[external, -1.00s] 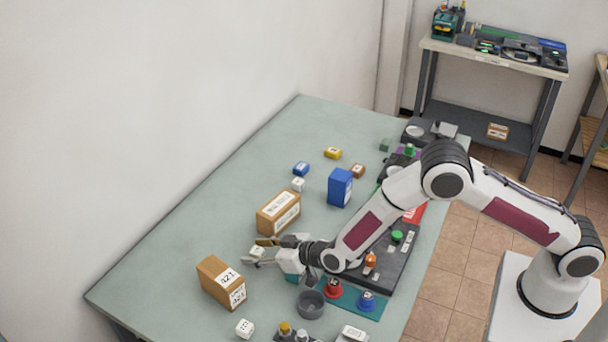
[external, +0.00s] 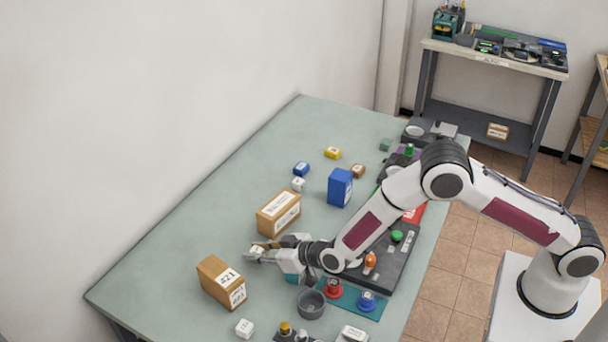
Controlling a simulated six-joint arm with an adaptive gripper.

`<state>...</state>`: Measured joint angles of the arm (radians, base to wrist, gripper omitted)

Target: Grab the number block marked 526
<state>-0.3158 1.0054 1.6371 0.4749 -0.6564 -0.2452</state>
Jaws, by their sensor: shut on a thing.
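My gripper (external: 258,252) reaches down to the left over the green table, between two brown boxes. Its fingers are shut on a small white block (external: 257,249). The marking on that block is too small to read, so I cannot tell if it says 526. The fingers partly hide it, and I cannot tell whether it touches the table. Other small blocks are a white one (external: 298,184), a blue one (external: 301,169), a yellow one (external: 333,153), a brown one (external: 358,171) and a white one (external: 244,328) near the front; their markings are also unreadable.
One brown box (external: 279,212) stands just behind the gripper, another (external: 222,283) in front of it. A blue box (external: 340,187) stands farther back. A grey cup (external: 311,303) and red and blue knobbed pieces (external: 333,288) are near my wrist. The table's left side is clear.

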